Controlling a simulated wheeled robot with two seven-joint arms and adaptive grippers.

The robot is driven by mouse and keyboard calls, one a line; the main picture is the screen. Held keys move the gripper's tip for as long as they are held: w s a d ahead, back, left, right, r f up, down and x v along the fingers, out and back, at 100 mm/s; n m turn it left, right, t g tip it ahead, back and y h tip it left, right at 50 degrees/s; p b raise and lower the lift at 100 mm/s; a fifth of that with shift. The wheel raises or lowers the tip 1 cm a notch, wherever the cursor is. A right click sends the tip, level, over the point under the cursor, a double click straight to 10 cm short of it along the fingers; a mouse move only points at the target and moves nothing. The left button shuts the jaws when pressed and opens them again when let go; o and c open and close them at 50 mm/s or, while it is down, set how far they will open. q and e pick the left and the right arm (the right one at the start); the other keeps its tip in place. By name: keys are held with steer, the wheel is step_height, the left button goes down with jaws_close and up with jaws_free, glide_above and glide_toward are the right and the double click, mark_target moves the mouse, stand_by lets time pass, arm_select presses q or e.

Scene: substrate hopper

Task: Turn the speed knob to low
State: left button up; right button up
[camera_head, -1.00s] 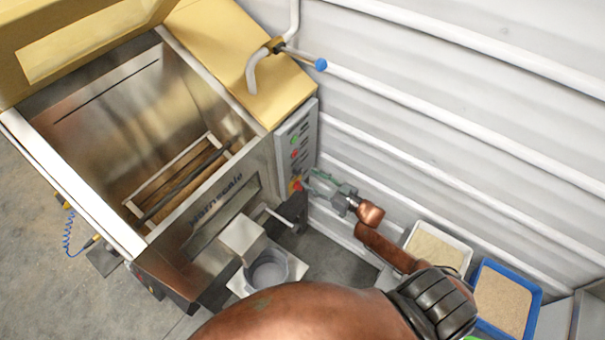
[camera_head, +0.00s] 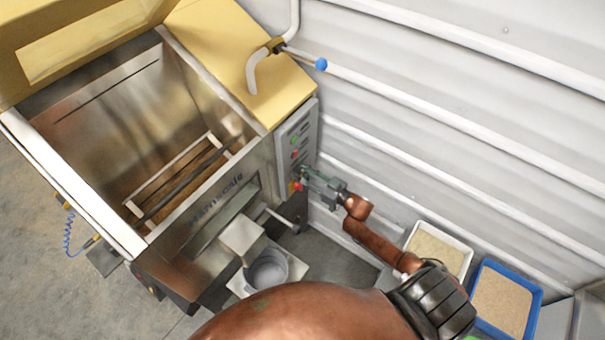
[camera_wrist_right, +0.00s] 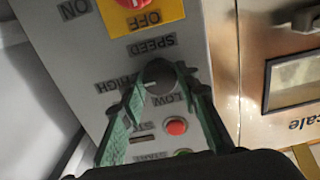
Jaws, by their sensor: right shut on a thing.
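The dark round speed knob (camera_wrist_right: 160,74) is on the grey control panel (camera_wrist_right: 85,60), under the upside-down SPEED label in the right wrist view. HIGH is printed to its left and LOW below it. A pale mark on the knob points left, toward HIGH. My right gripper (camera_wrist_right: 162,80) has its green fingers on either side of the knob and is shut on it. In the head view, my right gripper (camera_head: 306,175) reaches the panel (camera_head: 298,130) from the right and hides the knob there. My left gripper is not in view.
A red button (camera_wrist_right: 176,126) sits just below the knob between my fingers. A red OFF switch on a yellow plate (camera_wrist_right: 160,18) is above it. The open steel hopper (camera_head: 85,115) stands left of the panel, the ribbed white wall (camera_head: 450,130) right. A white tray (camera_head: 468,262) and a blue tray (camera_head: 537,300) lie lower right.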

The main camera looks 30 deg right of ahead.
steer(key=c, duration=0.5)
steer(key=shift+n, duration=0.5)
steer(key=n, duration=0.3)
steer(key=n+b, duration=0.1)
steer(key=n, duration=0.3)
steer(key=shift+n, duration=0.3)
steer(key=n+b, duration=0.2)
steer(key=n, duration=0.3)
steer(key=shift+f+b, duration=0.15)
steer(key=shift+b, duration=0.15)
steer(key=shift+n+b, duration=0.9)
steer(key=shift+n, duration=1.2)
